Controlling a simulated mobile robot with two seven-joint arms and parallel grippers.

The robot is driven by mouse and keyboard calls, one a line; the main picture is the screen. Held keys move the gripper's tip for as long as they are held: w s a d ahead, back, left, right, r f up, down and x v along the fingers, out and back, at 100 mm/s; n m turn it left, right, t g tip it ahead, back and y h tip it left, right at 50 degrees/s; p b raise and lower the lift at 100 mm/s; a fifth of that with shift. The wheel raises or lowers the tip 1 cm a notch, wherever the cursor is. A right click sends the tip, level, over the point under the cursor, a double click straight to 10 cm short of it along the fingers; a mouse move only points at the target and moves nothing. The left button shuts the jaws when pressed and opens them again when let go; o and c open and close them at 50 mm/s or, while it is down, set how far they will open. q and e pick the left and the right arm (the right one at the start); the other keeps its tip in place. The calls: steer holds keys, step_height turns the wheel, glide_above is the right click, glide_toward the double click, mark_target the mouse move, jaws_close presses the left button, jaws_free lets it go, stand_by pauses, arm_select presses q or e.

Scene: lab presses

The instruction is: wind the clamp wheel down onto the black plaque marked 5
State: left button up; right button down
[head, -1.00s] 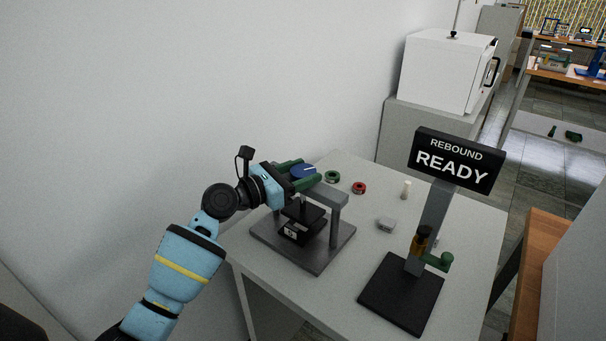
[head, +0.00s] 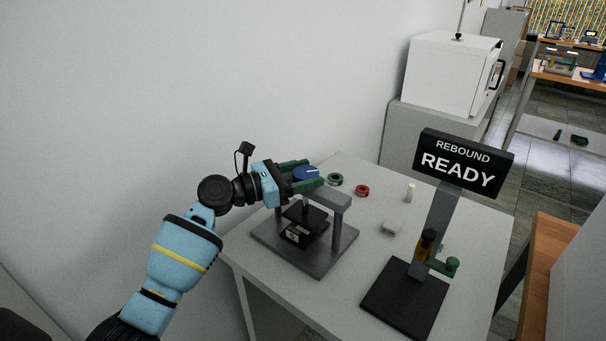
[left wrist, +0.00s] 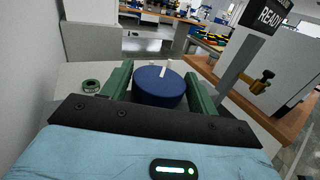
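The blue clamp wheel (head: 306,173) with a white mark sits on top of a grey press frame (head: 333,197). It also shows in the left wrist view (left wrist: 158,90). Under the frame's bridge, a black clamp plate (head: 306,215) hangs over the black plaque marked 5 (head: 296,236), which lies on the grey base. I cannot tell whether plate and plaque touch. My right gripper is out of view.
A stand with a "REBOUND READY" sign (head: 462,163) on a black base (head: 402,297) stands at the right. Green (head: 335,179) and red (head: 362,191) rings, a pale cylinder (head: 409,193) and a small grey block (head: 391,228) lie on the table (head: 345,290). A wall is close behind.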

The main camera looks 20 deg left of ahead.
arm_select(q)
steer(key=shift+o, duration=1.3)
steer(key=shift+a, duration=0.1)
steer(key=v, duration=0.7)
steer(key=shift+s+a, duration=0.2)
steer(key=shift+s, duration=0.05)
